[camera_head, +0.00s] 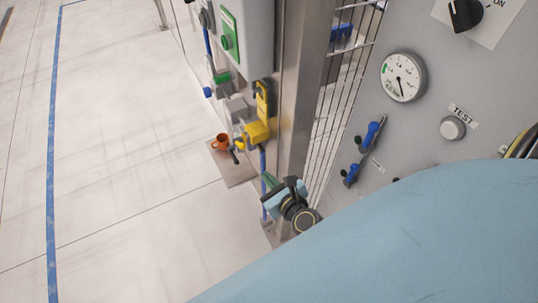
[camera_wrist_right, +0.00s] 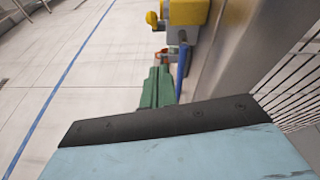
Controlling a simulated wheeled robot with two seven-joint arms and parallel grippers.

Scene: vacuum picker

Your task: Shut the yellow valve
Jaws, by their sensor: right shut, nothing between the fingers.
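The yellow valve (camera_head: 256,132) is on the pipework beside the steel post, below the green-button box. A yellow piece with a slot, like a handle or tag, stands upright above it; I cannot tell how they join. In the right wrist view the yellow part (camera_wrist_right: 188,12) is at the top, beyond the fingertips. My right gripper (camera_head: 268,180) has green fingers, shut and empty, below the yellow valve and apart from it in the picture. The fingers also show in the wrist view (camera_wrist_right: 160,72). My left gripper is not in view.
A steel post (camera_head: 298,105) and wire mesh (camera_head: 335,85) stand right of the valve. A grey panel (camera_head: 440,115) carries a gauge (camera_head: 404,76), a black knob (camera_head: 466,14) and blue levers (camera_head: 371,134). Open floor lies left.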

